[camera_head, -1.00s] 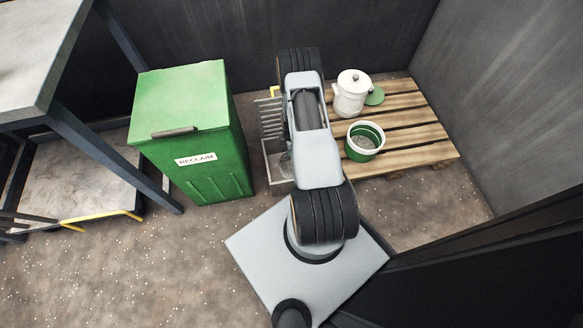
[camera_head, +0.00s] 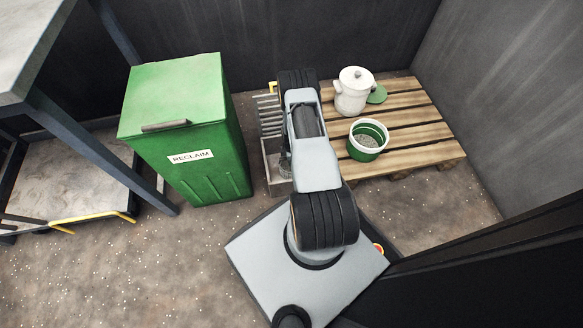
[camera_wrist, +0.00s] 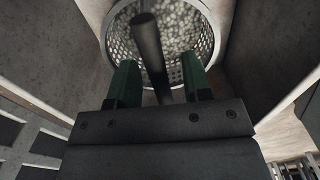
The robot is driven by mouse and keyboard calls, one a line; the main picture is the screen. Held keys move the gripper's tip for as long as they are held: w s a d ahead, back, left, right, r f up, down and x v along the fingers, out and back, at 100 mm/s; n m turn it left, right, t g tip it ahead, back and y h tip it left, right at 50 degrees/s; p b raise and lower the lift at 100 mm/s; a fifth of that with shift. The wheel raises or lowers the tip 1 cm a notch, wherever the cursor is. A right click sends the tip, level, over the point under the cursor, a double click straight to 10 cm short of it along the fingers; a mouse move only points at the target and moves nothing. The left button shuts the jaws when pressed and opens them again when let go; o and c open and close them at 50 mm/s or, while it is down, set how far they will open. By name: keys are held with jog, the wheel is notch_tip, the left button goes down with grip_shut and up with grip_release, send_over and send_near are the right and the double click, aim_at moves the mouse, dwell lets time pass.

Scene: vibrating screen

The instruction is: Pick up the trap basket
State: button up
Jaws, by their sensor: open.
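The trap basket (camera_wrist: 119,46) is a round, perforated metal basket full of pale pellets, at the top of the wrist view. A dark bar (camera_wrist: 148,45), apparently its handle, runs across it and down between my fingers. My gripper (camera_wrist: 159,66) is open, with its two green fingers on either side of the bar, apart from it. The basket seems to sit inside a grey-walled box. In the head view my arm hides most of the gripper and the basket; the grey open box (camera_head: 273,163) shows left of my arm.
A green RECLAIM bin (camera_head: 190,135) stands left of the box. A wooden pallet (camera_head: 425,135) at right bears a white lidded pot (camera_head: 352,95), a green lid (camera_head: 377,94) and a green-and-white bucket (camera_head: 365,146). A metal rack (camera_head: 268,112) stands behind the box. Dark walls enclose the back.

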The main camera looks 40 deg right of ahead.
jog(key=shift+f+b, duration=0.25)
jog(key=shift+b, duration=0.05)
dwell(0.6)
jog(key=shift+c, duration=0.3)
grip_shut()
dwell(0.4)
